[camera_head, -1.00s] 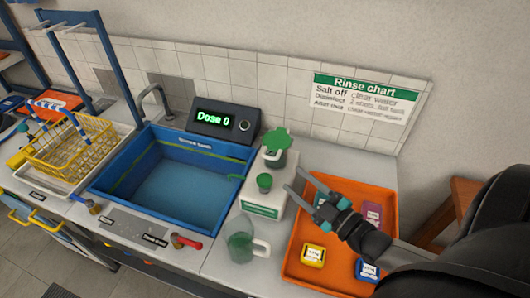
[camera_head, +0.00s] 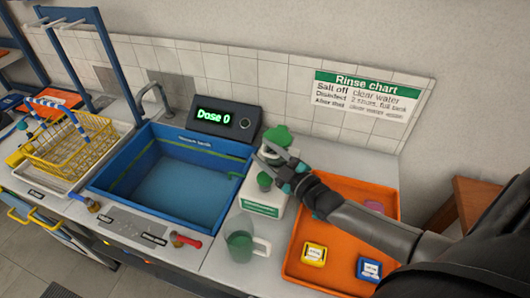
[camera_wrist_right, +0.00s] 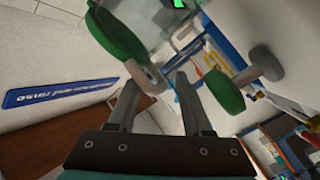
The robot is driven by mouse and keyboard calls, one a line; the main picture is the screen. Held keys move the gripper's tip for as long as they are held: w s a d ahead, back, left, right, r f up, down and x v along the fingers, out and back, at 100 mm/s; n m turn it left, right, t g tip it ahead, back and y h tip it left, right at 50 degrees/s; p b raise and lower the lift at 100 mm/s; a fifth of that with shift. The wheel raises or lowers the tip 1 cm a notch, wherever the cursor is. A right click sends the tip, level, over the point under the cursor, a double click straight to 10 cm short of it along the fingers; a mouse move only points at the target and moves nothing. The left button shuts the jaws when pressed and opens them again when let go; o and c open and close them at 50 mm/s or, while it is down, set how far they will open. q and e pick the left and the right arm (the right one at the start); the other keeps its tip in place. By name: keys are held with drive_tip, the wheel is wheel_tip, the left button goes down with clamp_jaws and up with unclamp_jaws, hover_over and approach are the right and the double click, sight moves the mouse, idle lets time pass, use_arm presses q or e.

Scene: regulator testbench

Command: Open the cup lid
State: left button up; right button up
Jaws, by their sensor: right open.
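A green lid (camera_head: 278,135) tops the container at the back of a white dispenser box (camera_head: 262,203), right of the blue sink. In the right wrist view a green disc (camera_wrist_right: 118,35), apparently this lid, lies just beyond the fingertips. My right gripper (camera_head: 261,153) is open, with its fingers at the container just below the lid. A pale curved part (camera_wrist_right: 150,78) shows near the fingertips; I cannot tell whether they touch it. A smaller green knob (camera_head: 264,181) is on the box's front. My left gripper is out of view.
A clear jug (camera_head: 240,246) with a handle stands in front of the box. An orange tray (camera_head: 338,250) with small blocks lies under my right arm. The blue sink (camera_head: 170,180) is at the left, with a display (camera_head: 223,121) behind it.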

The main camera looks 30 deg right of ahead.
drive_tip(key=shift+c, duration=0.3)
clamp_jaws()
drive_tip(key=shift+f, duration=0.1)
